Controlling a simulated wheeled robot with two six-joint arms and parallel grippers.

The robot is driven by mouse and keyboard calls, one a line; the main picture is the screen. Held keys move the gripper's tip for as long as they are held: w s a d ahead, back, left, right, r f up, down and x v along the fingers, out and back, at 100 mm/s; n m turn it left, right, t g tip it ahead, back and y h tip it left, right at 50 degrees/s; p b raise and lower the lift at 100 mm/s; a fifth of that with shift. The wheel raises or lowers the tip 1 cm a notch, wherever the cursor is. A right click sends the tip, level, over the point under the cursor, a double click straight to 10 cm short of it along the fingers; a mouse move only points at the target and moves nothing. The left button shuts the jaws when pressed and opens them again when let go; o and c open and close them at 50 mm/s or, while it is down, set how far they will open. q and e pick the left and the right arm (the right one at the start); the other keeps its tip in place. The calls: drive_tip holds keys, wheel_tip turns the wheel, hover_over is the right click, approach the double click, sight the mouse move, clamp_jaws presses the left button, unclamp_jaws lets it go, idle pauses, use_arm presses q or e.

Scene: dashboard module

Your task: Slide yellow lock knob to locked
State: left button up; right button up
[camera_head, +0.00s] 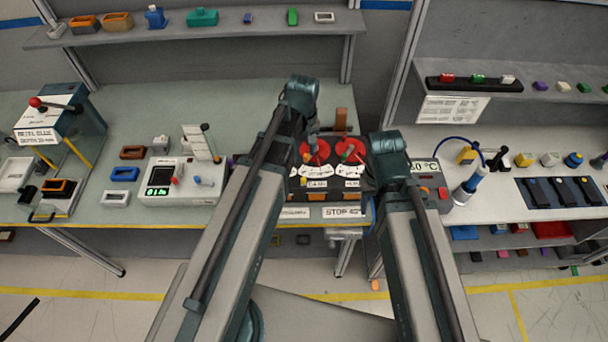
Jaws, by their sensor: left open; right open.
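The dashboard module (314,196) is a dark panel with two red round dials, white scale labels and a "STOP" plate below. It sits at the bench's front edge, between my two arms. I cannot make out the yellow lock knob on it; my arms cover parts of the panel. My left gripper (313,146) is small and partly hidden behind its arm. It points down above the left red dial (317,158), open with nothing visible in it; contact cannot be told. My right arm bends at the panel's right edge, and its gripper is hidden behind the arm.
A white meter box (186,181) stands left of the panel. A yellow item (467,155) and a blue-and-white tool (470,186) are on the right bench. The bench behind the panel is mostly clear.

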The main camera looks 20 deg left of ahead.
sight(304, 178)
use_arm(q)
wheel_tip(304, 178, down, 14)
drive_tip(key=b, duration=1.3)
drive_tip(key=shift+r+b, duration=0.1)
drive_tip(key=shift+b, duration=0.25)
clamp_jaws()
idle(0.5)
